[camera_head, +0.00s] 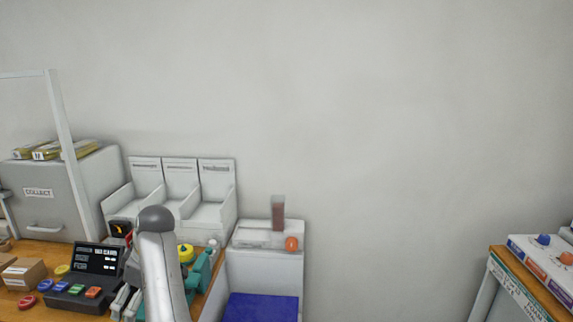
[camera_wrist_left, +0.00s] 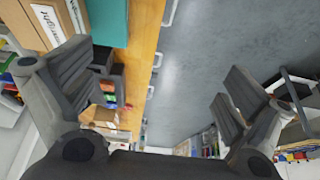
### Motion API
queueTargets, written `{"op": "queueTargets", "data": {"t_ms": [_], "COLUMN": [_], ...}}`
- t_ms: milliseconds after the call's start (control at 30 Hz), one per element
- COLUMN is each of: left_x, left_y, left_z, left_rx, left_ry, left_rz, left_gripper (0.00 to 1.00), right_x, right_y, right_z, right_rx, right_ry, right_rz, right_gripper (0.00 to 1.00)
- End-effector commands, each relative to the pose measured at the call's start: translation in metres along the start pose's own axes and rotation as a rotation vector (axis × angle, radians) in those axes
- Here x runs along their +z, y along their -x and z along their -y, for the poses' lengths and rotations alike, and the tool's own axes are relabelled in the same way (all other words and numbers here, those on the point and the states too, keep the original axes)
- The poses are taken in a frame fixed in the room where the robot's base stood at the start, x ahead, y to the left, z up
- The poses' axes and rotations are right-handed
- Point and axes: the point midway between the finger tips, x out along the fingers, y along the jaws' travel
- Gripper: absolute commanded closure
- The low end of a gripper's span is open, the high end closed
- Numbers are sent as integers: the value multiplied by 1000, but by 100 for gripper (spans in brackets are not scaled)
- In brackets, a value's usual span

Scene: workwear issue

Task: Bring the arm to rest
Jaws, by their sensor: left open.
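My left arm shows in the head view as a white link (camera_head: 165,270) with a grey rounded cap, rising from the bottom edge in front of the wooden counter (camera_head: 45,250). My left gripper (camera_wrist_left: 158,85) shows in the left wrist view with its two dark grey fingers spread wide apart. Nothing is between the fingers; the counter edge and grey floor (camera_wrist_left: 215,45) show beyond them. My right gripper is in neither view.
A dark register (camera_head: 97,258) with coloured buttons, a cardboard box (camera_head: 24,273) and a grey COLLECT cabinet (camera_head: 60,195) stand at left. White bins (camera_head: 205,211) stand behind the arm. A white unit (camera_head: 262,265) holds a blue surface. Another table (camera_head: 520,285) is at far right.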

Motion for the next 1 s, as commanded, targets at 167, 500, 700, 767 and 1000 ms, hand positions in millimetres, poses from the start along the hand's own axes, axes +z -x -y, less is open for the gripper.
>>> {"op": "queueTargets", "data": {"t_ms": [167, 500, 700, 767, 1000], "left_x": [0, 6, 22, 30, 79], "left_y": [-22, -74, -115, -124, -143], "left_z": [12, 49, 93, 108, 171], "left_rx": [7, 40, 88, 108, 210], "left_ry": [-41, -192, -404, -486, -852], "left_rz": [-11, -52, -97, -111, -130], "left_gripper": [0, 0, 0, 0, 0], "right_x": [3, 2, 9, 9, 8], "right_y": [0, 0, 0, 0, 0], "right_z": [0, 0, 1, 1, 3], "right_rx": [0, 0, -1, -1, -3], "right_ry": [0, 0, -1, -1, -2], "right_rz": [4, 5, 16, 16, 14], "right_gripper": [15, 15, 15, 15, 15]}}
